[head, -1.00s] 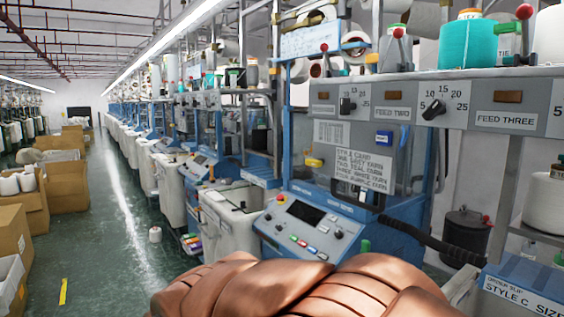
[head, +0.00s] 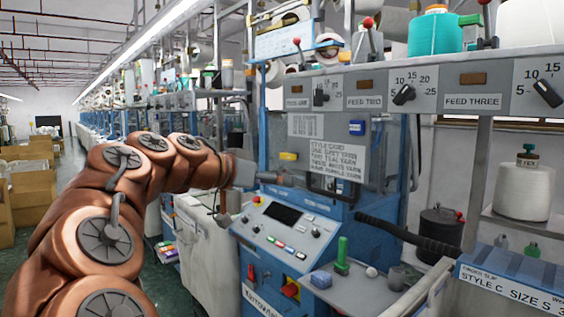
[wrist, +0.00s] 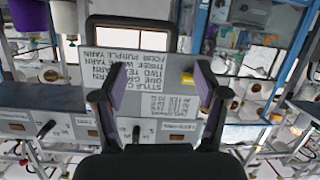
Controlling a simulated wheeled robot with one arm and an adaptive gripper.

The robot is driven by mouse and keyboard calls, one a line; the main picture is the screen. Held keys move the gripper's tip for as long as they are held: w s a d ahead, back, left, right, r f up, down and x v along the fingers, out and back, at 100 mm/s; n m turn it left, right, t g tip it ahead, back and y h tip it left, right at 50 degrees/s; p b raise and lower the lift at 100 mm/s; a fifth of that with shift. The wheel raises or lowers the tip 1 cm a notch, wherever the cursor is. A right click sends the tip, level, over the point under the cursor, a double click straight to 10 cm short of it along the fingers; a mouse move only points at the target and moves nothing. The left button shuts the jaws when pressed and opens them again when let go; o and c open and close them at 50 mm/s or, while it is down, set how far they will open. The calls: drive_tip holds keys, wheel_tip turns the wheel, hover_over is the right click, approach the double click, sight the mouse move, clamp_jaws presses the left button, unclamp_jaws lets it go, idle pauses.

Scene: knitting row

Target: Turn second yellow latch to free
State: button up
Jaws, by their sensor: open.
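A small yellow latch (head: 288,156) sits on the grey front panel of the blue knitting machine, left of the style card (head: 335,160), and lies roughly level. In the wrist view, which is upside down, a small yellow piece (wrist: 187,77) shows beside the right finger, partly hidden by it. My gripper (wrist: 160,75) is open and empty, its two fingers spread in front of the panel. In the head view my copper arm reaches in from the left, with its grey end just left of and below the latch. The fingertips are hard to make out there.
A blue console (head: 285,228) with screen and buttons juts out below the panel. A black hose (head: 400,236) runs to the right. The feed rail (head: 365,88) with dials and red-knobbed levers is above. A blue box (head: 515,280) stands at lower right.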

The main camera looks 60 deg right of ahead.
sight(285, 156)
drive_tip(key=w+d+r+m+g+h, duration=0.1)
drive_tip(key=w+d+r+m+h, duration=0.15)
drive_tip(key=w+d, duration=0.3)
drive_tip(key=shift+n+h, duration=0.25)
drive_tip(key=shift+h, duration=0.1)
drive_tip(key=shift+r+p+x, duration=0.2)
drive_tip(key=shift+p+x, duration=0.1)
drive_tip(key=shift+x, duration=1.3)
drive_tip(key=shift+r+p+x, duration=0.2)
drive_tip(key=shift+p+x, duration=0.1)
drive_tip(key=shift+x, duration=1.3)
drive_tip(key=shift+c, duration=0.2)
drive_tip(key=c, duration=1.1)
